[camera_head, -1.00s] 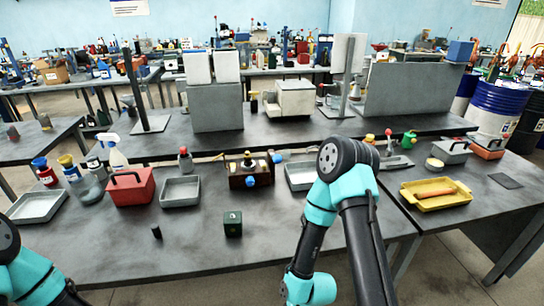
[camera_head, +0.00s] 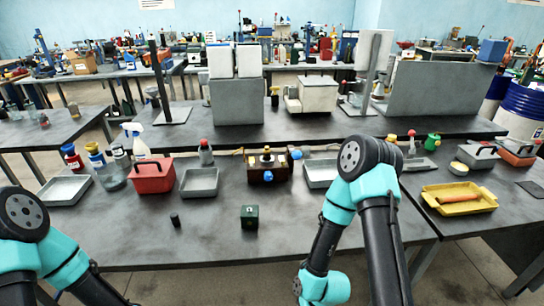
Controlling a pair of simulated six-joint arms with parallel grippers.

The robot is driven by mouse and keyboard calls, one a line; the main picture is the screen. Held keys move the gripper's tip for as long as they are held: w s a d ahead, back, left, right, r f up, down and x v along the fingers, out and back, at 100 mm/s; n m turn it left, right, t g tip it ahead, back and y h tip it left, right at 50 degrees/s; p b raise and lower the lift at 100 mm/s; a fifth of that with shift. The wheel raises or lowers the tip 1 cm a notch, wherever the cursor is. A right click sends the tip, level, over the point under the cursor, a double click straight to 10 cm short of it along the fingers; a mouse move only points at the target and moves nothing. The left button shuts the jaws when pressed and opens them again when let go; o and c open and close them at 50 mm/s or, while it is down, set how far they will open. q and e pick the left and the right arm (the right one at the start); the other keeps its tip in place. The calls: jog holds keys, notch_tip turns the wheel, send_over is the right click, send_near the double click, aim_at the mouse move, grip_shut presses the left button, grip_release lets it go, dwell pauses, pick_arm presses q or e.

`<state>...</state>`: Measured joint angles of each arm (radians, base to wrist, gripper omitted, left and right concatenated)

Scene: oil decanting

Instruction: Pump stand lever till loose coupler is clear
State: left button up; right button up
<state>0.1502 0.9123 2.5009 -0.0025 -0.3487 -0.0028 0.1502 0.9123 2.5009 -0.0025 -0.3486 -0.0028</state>
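A small black cylinder (camera_head: 175,220) stands alone on the table in front. A dark green cube (camera_head: 249,217) sits to its right. I cannot tell which piece is the loose coupler. My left arm shows at the lower left and my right arm at lower centre-right. Both grippers are outside the picture.
A red toolbox (camera_head: 152,177), grey trays (camera_head: 199,182) and several bottles (camera_head: 135,146) stand to the left. A yellow tray (camera_head: 459,200) holding an orange-brown item is at the right. The table's front middle is mostly clear. A raised shelf with grey blocks (camera_head: 237,101) is behind.

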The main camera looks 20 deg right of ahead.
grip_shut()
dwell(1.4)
